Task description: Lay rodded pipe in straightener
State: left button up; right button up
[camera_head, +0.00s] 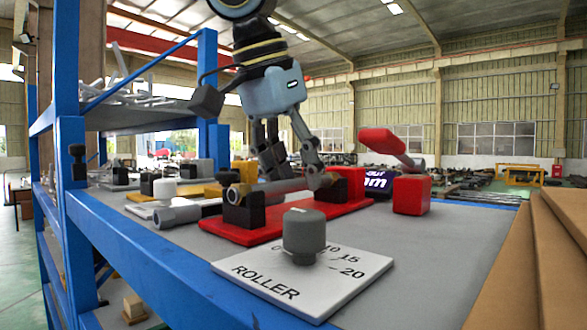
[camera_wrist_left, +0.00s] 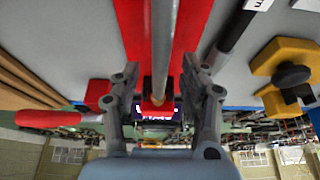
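A red straightener base (camera_head: 290,222) with black end blocks (camera_head: 244,210) lies on the grey bench top. A grey pipe (camera_head: 285,187) lies lengthwise over it, at the blocks, with a tan piece showing at its left end; whether it is fully seated I cannot tell. My left gripper (camera_head: 295,178) reaches down from above over the straightener. In the left wrist view its fingers (camera_wrist_left: 160,85) stand apart on either side of the pipe (camera_wrist_left: 163,45), with gaps showing, above the red base (camera_wrist_left: 193,25). My right gripper is not in view.
A white ROLLER plate (camera_head: 300,270) with a grey knob (camera_head: 304,235) sits in front. A red block (camera_head: 411,195) and red-handled lever (camera_head: 390,146) stand right. Another grey tube (camera_head: 178,215) lies left. Brown boards (camera_head: 555,250) edge the right; a blue frame (camera_head: 150,260) borders the left.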

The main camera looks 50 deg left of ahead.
pick_arm(q)
jog(key=v, duration=1.2)
